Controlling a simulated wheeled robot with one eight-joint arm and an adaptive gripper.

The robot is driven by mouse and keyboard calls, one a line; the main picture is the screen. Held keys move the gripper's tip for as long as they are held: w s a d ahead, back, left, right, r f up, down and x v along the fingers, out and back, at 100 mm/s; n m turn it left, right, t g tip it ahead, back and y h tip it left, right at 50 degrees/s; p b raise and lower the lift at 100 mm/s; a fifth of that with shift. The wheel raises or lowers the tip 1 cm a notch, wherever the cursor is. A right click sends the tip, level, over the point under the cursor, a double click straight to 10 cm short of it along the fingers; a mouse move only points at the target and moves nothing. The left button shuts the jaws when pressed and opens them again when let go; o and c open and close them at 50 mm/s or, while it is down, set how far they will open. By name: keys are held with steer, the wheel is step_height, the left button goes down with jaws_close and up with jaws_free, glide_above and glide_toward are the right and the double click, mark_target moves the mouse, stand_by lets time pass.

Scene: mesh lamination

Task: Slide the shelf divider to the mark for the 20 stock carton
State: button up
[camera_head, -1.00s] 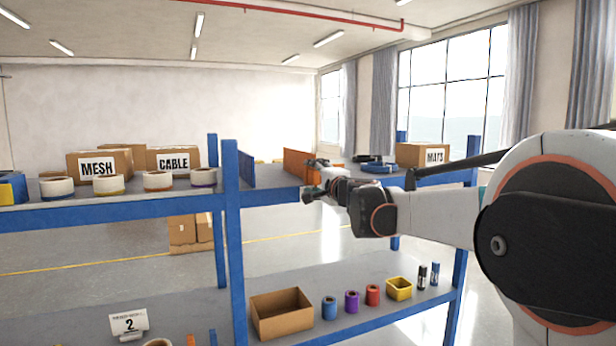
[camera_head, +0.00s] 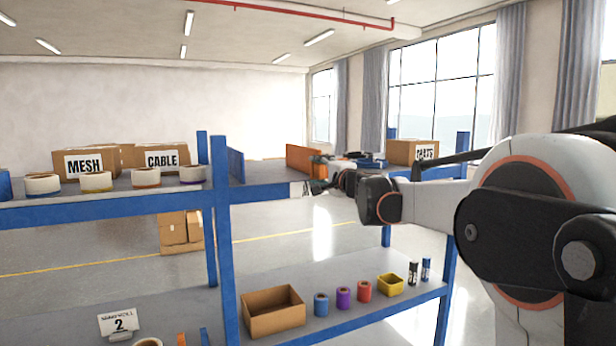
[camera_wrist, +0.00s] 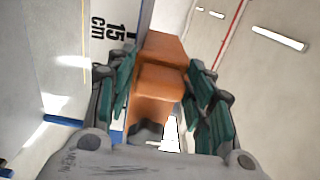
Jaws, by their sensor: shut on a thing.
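The orange shelf divider (camera_head: 303,160) stands upright on the upper shelf of the blue rack, right of a blue divider (camera_head: 236,165) with a bare gap between them. In the wrist view an orange block of the divider (camera_wrist: 160,85) lies between the green finger pads. My gripper (camera_head: 314,187) is at the shelf's front edge and shut on the orange divider; the fingers also show in the wrist view (camera_wrist: 161,72). A "15 cm" mark (camera_wrist: 108,28) shows left of the divider in the wrist view. No mark for a 20 carton is readable.
Tape rolls (camera_head: 95,181) and cartons labelled MESH (camera_head: 85,165) and CABLE (camera_head: 162,160) stand left of the blue post (camera_head: 221,240). Another carton (camera_head: 413,152) stands at the right. The lower shelf holds an open box (camera_head: 273,312), small rolls and a yellow bin (camera_head: 390,286).

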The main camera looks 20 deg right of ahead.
steer(key=shift+d, duration=0.25)
steer(key=shift+a, duration=0.3)
steer(key=o, duration=1.3)
steer(key=shift+d, duration=0.1)
steer(key=s, duration=1.2)
steer(key=shift+d, duration=0.25)
